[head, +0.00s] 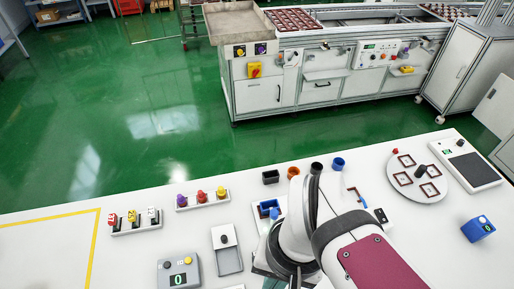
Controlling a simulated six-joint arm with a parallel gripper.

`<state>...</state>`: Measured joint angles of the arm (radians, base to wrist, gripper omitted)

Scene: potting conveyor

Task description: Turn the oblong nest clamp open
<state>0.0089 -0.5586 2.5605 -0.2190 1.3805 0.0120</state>
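I cannot pick out the oblong nest clamp with certainty. A blue fixture with a dark inside (268,208) sits on the white table just left of my arm, partly covered by it. A blue stick-like part (361,197) shows just right of the arm, with a small dark block (381,215) near it. My arm rises from the front of the table and covers the area between these parts. My gripper cannot be made out; the arm hides that region, so its opening and any contact are not shown.
Small black (270,177), orange (293,172) and blue (338,163) containers stand behind the arm. A round white plate (395,185) with red square frames and a black part lies right. Switch rows (136,221) and a grey button box (179,271) stand left. The far-left tabletop is clear.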

